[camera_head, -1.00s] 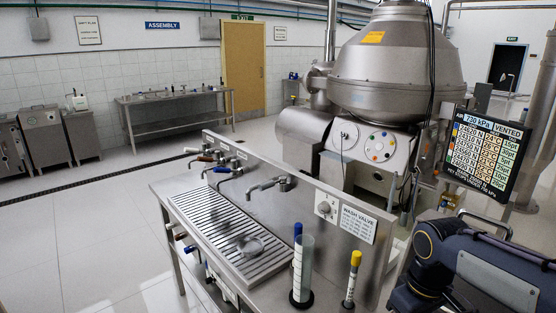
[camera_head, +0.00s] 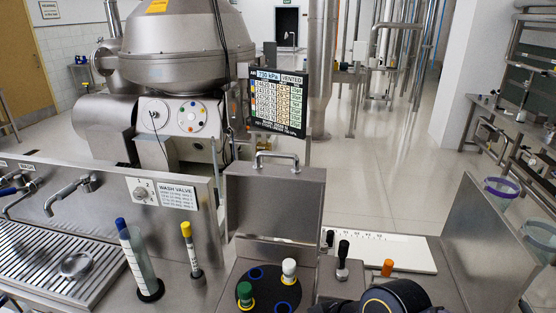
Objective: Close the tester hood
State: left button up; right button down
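The tester hood (camera_head: 290,190) is a steel lid with a bar handle (camera_head: 277,155) on its top edge. It stands upright, open, behind the tester's dark round carrier (camera_head: 262,298). A green-capped tube (camera_head: 245,292) and a white-capped tube (camera_head: 289,268) stand in the carrier, among blue-ringed holes. A dark part of my own arm shows at the bottom edge, right of the carrier. Neither of my grippers can be made out.
A wash sink (camera_head: 65,262) with taps is at the left. A blue-capped cylinder (camera_head: 137,262) and a yellow-capped tube (camera_head: 192,250) stand between sink and tester. Black-knobbed lever (camera_head: 342,262), orange-topped part (camera_head: 387,268) and white scale plate (camera_head: 385,250) are at the right.

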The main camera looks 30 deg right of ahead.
aim_at(281, 200)
jog(key=z, duration=1.1)
